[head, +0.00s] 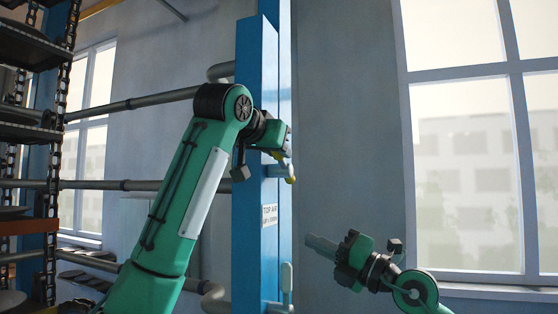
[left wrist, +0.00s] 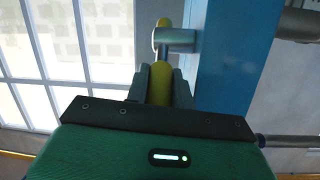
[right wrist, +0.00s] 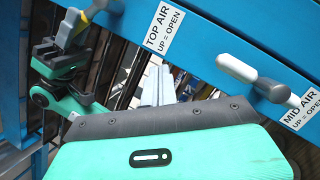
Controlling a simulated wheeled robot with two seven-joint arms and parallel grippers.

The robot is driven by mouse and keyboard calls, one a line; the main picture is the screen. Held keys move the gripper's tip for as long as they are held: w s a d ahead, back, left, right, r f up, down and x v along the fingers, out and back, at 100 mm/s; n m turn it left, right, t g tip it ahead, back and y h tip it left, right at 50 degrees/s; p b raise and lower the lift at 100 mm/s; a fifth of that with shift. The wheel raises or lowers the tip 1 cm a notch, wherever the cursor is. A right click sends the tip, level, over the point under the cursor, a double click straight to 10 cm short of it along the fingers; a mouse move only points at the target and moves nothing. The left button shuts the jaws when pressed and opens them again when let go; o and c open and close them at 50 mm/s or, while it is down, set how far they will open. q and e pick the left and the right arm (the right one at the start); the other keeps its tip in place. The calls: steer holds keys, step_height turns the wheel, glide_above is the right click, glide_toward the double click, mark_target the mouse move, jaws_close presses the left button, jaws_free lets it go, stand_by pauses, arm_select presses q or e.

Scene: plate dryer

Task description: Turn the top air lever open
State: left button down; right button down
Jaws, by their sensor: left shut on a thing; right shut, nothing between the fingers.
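The top air lever has a yellow handle (left wrist: 162,88) on a grey pivot (left wrist: 175,40) at the blue post. My left gripper (left wrist: 160,74) is shut on the handle, with one finger on each side. In the head view my left gripper (head: 285,146) is at the post, and a yellow lever end (head: 291,180) shows just below the pivot. Most of the handle is hidden there. The lever's exact angle is hard to tell. A "TOP AIR, UP = OPEN" label (right wrist: 164,27) is on the post. My right gripper (head: 322,246) is shut and empty, right of the post.
The blue post (head: 257,120) stands mid-view with grey pipes (head: 130,103) running left. A white-handled mid air lever (right wrist: 237,69) sits lower on the post, near my right gripper. A dark rack (head: 30,45) stands at far left. Windows (head: 470,150) fill the right wall.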

mark_target(279, 159)
arm_select(q)
steer(key=shift+s+r, duration=0.1)
steer(key=shift+r, duration=0.15)
arm_select(e)
steer(key=s+a+r+n, duration=0.1)
steer(key=s+r+n, duration=0.3)
steer(key=s+r, duration=0.5)
steer(key=shift+t, duration=0.3)
steer(key=w+a+r, duration=0.4)
steer(key=w+r, duration=0.1)
steer(key=w+a+r, duration=0.2)
steer(key=w+r, duration=0.1)
steer(key=shift+a, duration=0.35)
